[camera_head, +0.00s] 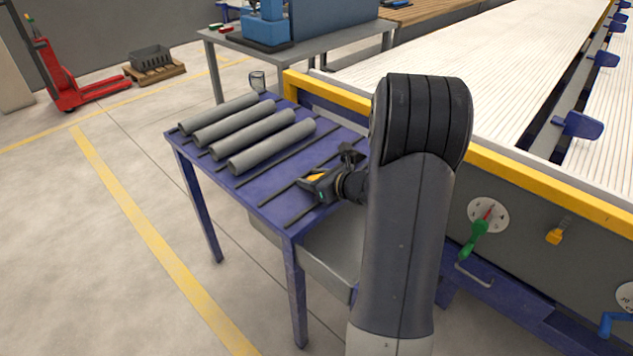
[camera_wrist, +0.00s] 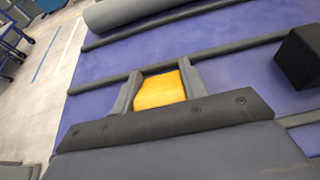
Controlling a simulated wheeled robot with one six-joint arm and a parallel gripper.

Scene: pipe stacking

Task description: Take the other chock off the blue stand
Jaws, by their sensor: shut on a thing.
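The blue stand (camera_head: 262,190) has a flat blue top with dark rods across it, and it also shows in the wrist view (camera_wrist: 225,72). A yellow chock (camera_wrist: 160,90) sits between the two grey fingers of my gripper (camera_wrist: 158,88), which is shut on it. In the head view my gripper (camera_head: 308,182) is low over the near end of the stand, with the yellow chock (camera_head: 316,177) partly hidden by the fingers. I cannot tell whether the chock still touches the stand top.
Several grey pipes (camera_head: 272,147) lie side by side on the stand's far part; one pipe (camera_wrist: 125,10) shows in the wrist view. A dark block (camera_wrist: 300,57) is at that view's right; I cannot tell what it is. The yellow-edged conveyor (camera_head: 540,186) borders the stand on the right.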

